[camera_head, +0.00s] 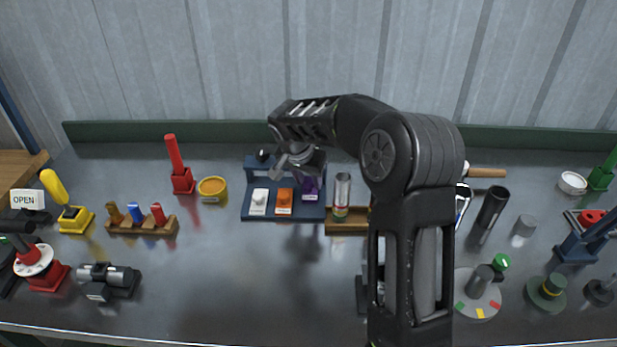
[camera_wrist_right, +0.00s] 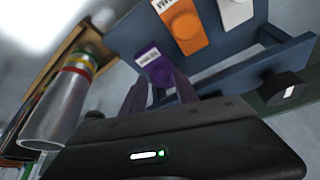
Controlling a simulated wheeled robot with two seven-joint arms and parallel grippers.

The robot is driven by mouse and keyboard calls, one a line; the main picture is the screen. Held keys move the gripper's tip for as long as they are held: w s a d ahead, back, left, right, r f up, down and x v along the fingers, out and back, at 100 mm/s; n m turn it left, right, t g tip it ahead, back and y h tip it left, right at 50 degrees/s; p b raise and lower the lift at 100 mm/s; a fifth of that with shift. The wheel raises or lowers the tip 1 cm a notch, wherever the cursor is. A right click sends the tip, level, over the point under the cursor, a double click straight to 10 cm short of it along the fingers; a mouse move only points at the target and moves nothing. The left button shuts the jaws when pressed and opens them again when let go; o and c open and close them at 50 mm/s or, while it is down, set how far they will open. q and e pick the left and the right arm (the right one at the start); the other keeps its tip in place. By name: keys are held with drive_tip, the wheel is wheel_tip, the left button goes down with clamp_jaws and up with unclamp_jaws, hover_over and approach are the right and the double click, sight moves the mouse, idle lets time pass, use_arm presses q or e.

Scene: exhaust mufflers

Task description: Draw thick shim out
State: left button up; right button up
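A blue rack (camera_head: 283,212) holds a white shim (camera_head: 259,200), an orange shim (camera_head: 285,201) and a purple shim (camera_head: 310,187) side by side, each with a label too small to read surely. My right gripper (camera_head: 297,170) reaches down over the rack's right part, partly covering the purple shim. In the right wrist view its two fingers (camera_wrist_right: 161,86) are apart, one on each side of the purple shim's knob (camera_wrist_right: 160,71); the shim sits in the rack. The orange shim (camera_wrist_right: 183,25) and white shim (camera_wrist_right: 235,12) show beyond. My left gripper is not in view.
A clear tube with coloured bands (camera_head: 341,195) stands on a wooden base just right of the rack. An orange-filled dish (camera_head: 212,188) and a red post (camera_head: 179,170) stand to the left. The table in front of the rack is clear.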

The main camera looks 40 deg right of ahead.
drive_tip(key=shift+c, duration=0.2)
clamp_jaws()
idle(1.3)
